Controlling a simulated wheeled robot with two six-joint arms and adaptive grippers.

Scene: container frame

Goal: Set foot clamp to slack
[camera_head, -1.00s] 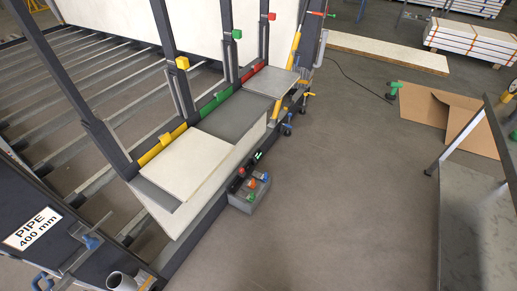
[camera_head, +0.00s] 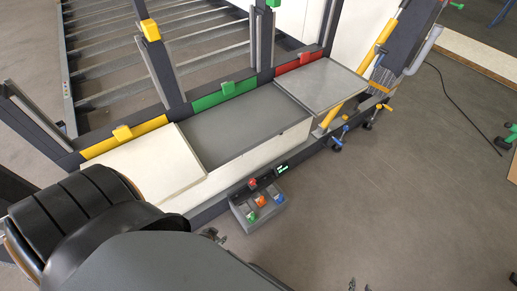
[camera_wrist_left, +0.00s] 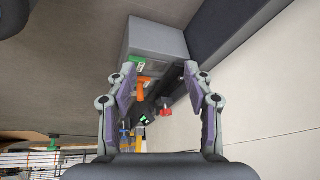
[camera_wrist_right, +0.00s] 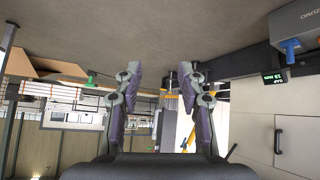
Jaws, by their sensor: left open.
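A grey box (camera_head: 262,211) with small coloured levers stands on the floor against the frame's front beam: green (camera_head: 250,216), orange (camera_head: 261,200) and blue (camera_head: 278,196). Which control is the foot clamp, I cannot tell. In the left wrist view the box (camera_wrist_left: 155,40) lies ahead of my open, empty left gripper (camera_wrist_left: 160,78), with the green lever (camera_wrist_left: 136,62) and orange lever (camera_wrist_left: 140,90) showing between the fingers. My right gripper (camera_wrist_right: 160,75) is open and empty, with the box's blue lever (camera_wrist_right: 290,46) off to the right. In the head view my left arm hides much of the foreground.
A red knob (camera_head: 253,183) and a lit green display (camera_head: 282,169) sit on the beam behind the box. Pale and grey panels (camera_head: 240,128) lie on the frame. Blue and orange clamps (camera_head: 338,138) stand to the right. The floor at right is mostly clear.

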